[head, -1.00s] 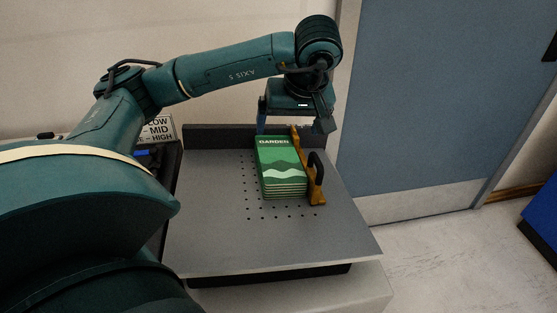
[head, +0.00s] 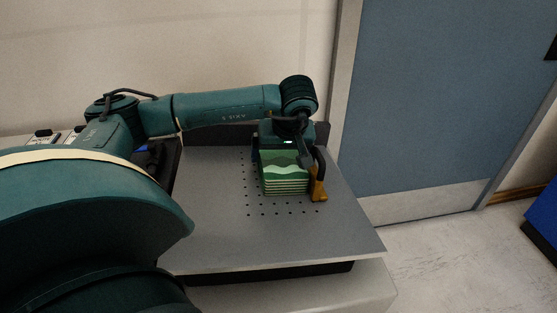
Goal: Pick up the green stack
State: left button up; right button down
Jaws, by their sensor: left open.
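The green stack (head: 285,182) is a pile of green booklets with a wavy pale band on the top cover. It lies on the grey perforated table (head: 210,235), right of the table's middle. My left gripper (head: 282,156) is open and low over the far part of the stack. One finger shows at the stack's left side and the other near its right side. The far part of the top cover is hidden behind the gripper. I cannot tell whether the fingers touch the stack. My right gripper is not in view.
A yellow-brown guide with a black handle (head: 319,170) stands close along the stack's right side. A dark raised wall (head: 230,133) runs along the table's back edge. The table front is clear. A blue-grey door (head: 430,100) is to the right.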

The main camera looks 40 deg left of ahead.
pick_arm(q)
jog(key=shift+f, duration=0.1)
jog(key=shift+c, duration=0.2)
jog(key=c, duration=0.9)
jog(key=shift+c, duration=0.8)
jog(key=shift+r, duration=0.2)
